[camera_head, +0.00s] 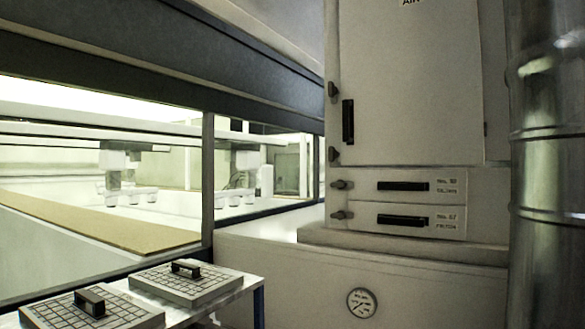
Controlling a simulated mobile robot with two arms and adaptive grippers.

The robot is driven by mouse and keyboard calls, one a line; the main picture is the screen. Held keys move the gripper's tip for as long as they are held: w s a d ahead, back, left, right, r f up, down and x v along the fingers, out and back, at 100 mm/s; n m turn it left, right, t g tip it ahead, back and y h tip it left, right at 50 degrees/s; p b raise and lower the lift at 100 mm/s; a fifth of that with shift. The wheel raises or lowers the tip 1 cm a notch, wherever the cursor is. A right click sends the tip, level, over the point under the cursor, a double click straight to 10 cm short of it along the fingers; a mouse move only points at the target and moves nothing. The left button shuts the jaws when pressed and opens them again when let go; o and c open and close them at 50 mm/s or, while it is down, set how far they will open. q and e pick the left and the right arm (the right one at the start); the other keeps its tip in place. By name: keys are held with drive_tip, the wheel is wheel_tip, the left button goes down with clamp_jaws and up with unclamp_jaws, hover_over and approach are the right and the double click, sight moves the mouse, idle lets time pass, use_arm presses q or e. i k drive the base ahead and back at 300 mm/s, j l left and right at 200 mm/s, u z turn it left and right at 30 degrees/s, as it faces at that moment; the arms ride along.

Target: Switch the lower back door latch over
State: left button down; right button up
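A tall grey cabinet door (410,85) stands at the right of centre, with a long black handle (348,122) near its left edge. Two small dark latches sit on that left edge. The upper latch (333,90) is beside the top of the handle, and the lower latch (334,154) is near the door's bottom corner. Both are small, and I cannot tell which way they are turned. I cannot tell from this view whether this is the back door. Neither of my grippers is in view.
Two drawers, the upper (448,187) and lower (448,219), lie below the door, with knobs at their left. A gauge (362,302) is below. A metal pipe (548,160) stands right. Two gridded plates with handles (190,285) (110,315) lie front left, beside the glazed tunnel.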

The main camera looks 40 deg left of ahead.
sight(334, 155)
drive_tip(key=u, duration=1)
